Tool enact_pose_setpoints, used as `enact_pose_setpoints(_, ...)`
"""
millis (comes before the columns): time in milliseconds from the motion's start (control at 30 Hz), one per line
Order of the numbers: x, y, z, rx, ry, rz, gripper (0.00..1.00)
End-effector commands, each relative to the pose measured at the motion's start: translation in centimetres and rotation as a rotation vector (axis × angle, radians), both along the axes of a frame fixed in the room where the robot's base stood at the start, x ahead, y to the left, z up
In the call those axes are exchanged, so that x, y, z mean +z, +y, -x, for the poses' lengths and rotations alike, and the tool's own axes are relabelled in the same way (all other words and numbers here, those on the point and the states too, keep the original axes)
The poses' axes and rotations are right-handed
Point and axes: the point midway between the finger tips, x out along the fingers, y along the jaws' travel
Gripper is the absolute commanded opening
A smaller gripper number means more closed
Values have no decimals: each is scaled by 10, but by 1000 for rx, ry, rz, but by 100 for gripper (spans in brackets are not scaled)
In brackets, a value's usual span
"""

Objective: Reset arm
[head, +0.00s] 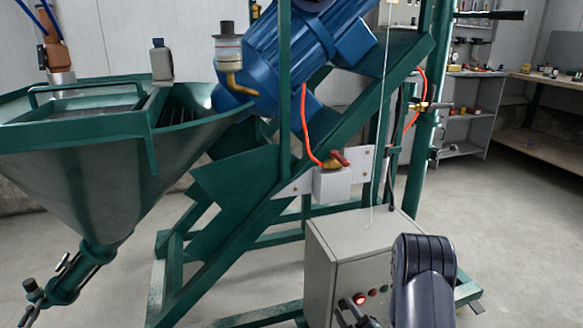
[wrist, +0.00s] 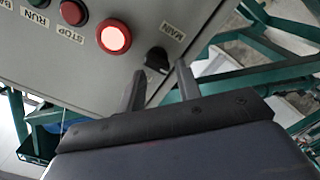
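My gripper (wrist: 160,72) is in the wrist view with its two dark fingers apart and nothing between their pads. A black rotary knob (wrist: 157,59) labelled MAIN is on the panel just beyond the fingertips; I cannot tell whether they touch it. In the head view my gripper (head: 358,314) is low in front of the grey control box (head: 350,240), partly cut off by the bottom edge. A lit red lamp (wrist: 115,37) is beside the knob, and it also shows in the head view (head: 360,299).
A red STOP button (wrist: 73,12) and a green RUN button (wrist: 38,2) are further left on the panel. The green-framed machine with a hopper (head: 70,190) and blue motor (head: 290,45) stands behind the box. Open floor (head: 510,230) lies to the right.

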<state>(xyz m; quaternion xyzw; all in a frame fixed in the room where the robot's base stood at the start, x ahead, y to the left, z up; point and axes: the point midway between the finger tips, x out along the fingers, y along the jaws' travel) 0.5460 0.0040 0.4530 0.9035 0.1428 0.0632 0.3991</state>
Motion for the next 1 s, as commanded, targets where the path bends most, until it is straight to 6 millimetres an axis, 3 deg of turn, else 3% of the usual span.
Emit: enact_pose_setpoints(1000, 7, -8, -2, -1, 245, -752, 33)
